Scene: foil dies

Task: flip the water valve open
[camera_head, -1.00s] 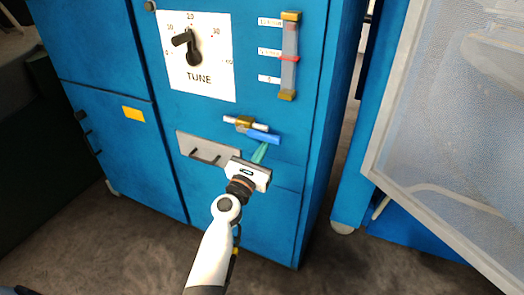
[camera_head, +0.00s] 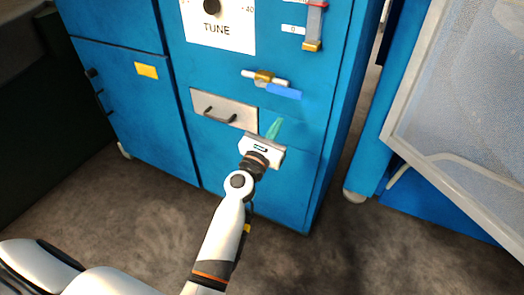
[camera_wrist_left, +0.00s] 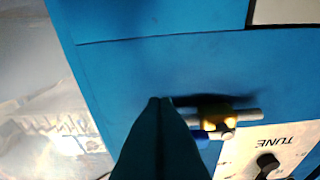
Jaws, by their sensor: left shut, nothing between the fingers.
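The water valve (camera_head: 265,77) is a brass body on a short silver pipe, on the blue cabinet front. Its blue handle (camera_head: 284,91) points to the right, roughly along the pipe. My left gripper (camera_head: 274,127) has teal fingers, shut and empty, below the handle and apart from it in the head view. In the left wrist view the valve (camera_wrist_left: 213,114) shows beyond the dark fingers (camera_wrist_left: 158,104), which hide part of the blue handle (camera_wrist_left: 200,136). My right gripper is not in view.
A grey plate with a dark pull handle (camera_head: 222,107) is left of my gripper. The TUNE dial panel (camera_head: 220,32) and a gauge tube (camera_head: 314,25) are above. A mesh-covered panel (camera_head: 460,110) stands at right. Carpet lies below.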

